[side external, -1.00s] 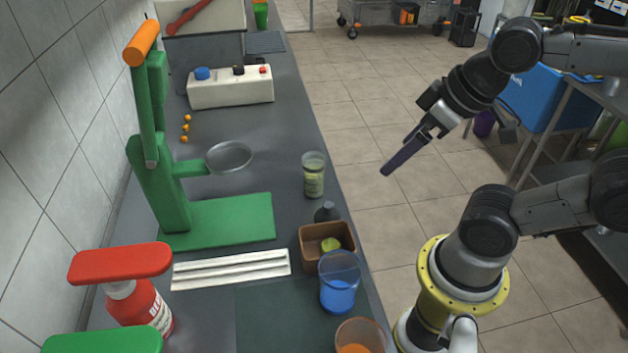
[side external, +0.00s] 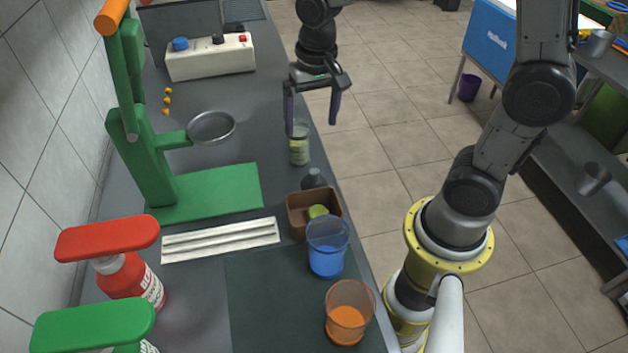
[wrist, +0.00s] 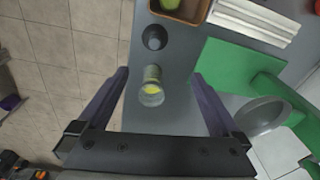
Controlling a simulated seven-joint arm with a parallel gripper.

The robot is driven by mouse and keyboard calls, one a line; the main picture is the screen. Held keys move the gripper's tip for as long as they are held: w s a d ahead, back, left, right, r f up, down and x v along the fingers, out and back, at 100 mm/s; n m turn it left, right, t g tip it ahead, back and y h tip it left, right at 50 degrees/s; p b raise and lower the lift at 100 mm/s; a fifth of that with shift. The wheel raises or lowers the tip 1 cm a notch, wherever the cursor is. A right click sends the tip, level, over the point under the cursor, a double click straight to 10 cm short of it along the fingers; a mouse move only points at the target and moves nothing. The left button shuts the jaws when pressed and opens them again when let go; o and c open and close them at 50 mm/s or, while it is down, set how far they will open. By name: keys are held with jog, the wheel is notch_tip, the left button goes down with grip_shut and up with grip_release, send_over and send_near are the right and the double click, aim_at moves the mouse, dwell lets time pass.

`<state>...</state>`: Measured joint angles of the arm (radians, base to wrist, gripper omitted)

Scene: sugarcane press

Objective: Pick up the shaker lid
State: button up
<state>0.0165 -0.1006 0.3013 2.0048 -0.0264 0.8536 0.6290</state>
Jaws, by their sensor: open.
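A small dark grey domed piece that looks like the shaker lid (side external: 314,179) stands on the counter right behind the brown box. In the wrist view the dark lid (wrist: 154,38) is near the top, beyond the glass. My gripper (side external: 312,122) is open and empty, pointing down above the counter's right edge. In the wrist view its fingers (wrist: 160,74) are spread wide, with a clear glass with green-yellow contents (wrist: 152,88) showing between them. That glass (side external: 299,148) stands on the counter behind the lid, near my left finger. Whether a finger touches it I cannot tell.
A brown box (side external: 296,215) holding a green fruit is close in front of the lid. Blue (side external: 327,260) and orange (side external: 346,328) cups stand nearer the camera. The green press (side external: 215,190) with a round metal pan (side external: 212,128) is to the left. Open floor lies right of the counter.

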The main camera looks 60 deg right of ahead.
aim_at(314, 171)
jog(key=shift+g, duration=0.6)
notch_tip(314, 171, down, 12)
jog(key=shift+s+d+r, duration=0.1)
jog(key=shift+d+r, duration=0.05)
jog(key=shift+r, duration=0.1)
jog(key=shift+d+f, duration=0.15)
jog(key=shift+f, duration=1.25)
jog(key=shift+d+f, duration=0.1)
jog(key=shift+f, duration=1.3)
jog(key=c, duration=1.2)
jog(key=shift+r, duration=0.1)
jog(key=shift+c, duration=0.2)
